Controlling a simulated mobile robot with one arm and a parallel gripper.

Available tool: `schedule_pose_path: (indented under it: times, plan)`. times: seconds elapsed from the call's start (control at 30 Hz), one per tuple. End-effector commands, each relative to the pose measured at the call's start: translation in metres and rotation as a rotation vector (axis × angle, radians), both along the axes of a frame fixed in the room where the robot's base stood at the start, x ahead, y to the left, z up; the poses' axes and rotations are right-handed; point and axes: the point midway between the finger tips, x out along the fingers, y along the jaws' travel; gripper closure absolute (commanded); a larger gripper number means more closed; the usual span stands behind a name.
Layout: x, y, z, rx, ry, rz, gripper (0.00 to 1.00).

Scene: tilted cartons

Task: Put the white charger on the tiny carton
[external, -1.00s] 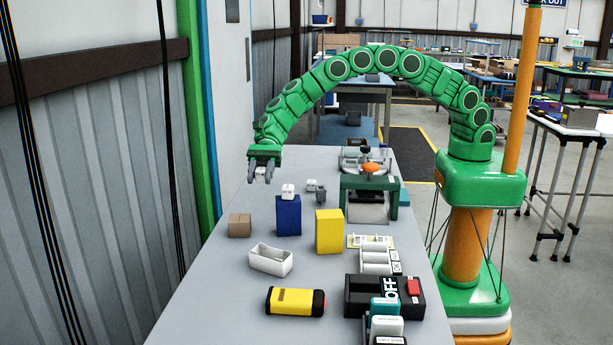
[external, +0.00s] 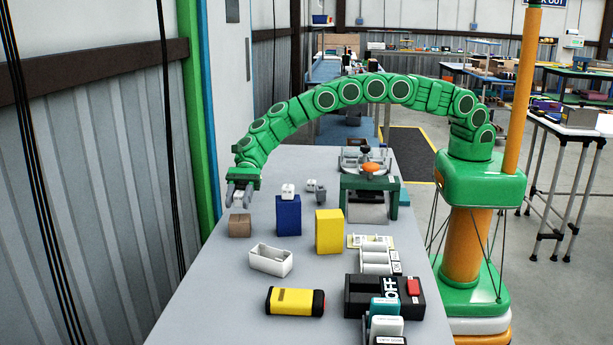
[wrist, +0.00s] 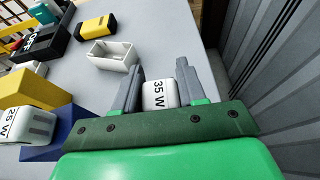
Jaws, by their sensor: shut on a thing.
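My gripper (external: 238,203) is shut on a white charger (wrist: 159,95) marked "35 W", which sits between its fingers in the wrist view. In the external view the charger shows only as a small white patch between the fingers. The tiny carton (external: 240,226) is a small brown box on the left of the table. In the external view my gripper appears just above and behind it, with the fingers pointing down. I cannot tell the exact gap between them. The brown carton does not show in the wrist view, probably hidden by the charger or gripper.
Right of the brown carton stand a blue carton (external: 288,216) with another white charger (external: 288,191) on top, and a yellow carton (external: 329,232). A white open tray (external: 270,261) and a yellow-black device (external: 295,301) lie nearer the camera. A grey adapter (external: 318,193) is behind.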

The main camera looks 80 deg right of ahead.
Motion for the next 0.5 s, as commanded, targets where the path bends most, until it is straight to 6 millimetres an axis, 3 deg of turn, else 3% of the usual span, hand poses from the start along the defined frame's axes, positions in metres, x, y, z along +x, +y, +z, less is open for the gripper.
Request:
schedule_pose_path:
  times: [0.27, 0.5]
  plan:
    - [0.004, 0.002, -0.007, 0.0, 0.0, 0.001, 0.91]
    - [0.005, 0.003, -0.034, 0.0, 0.004, 0.0, 0.91]
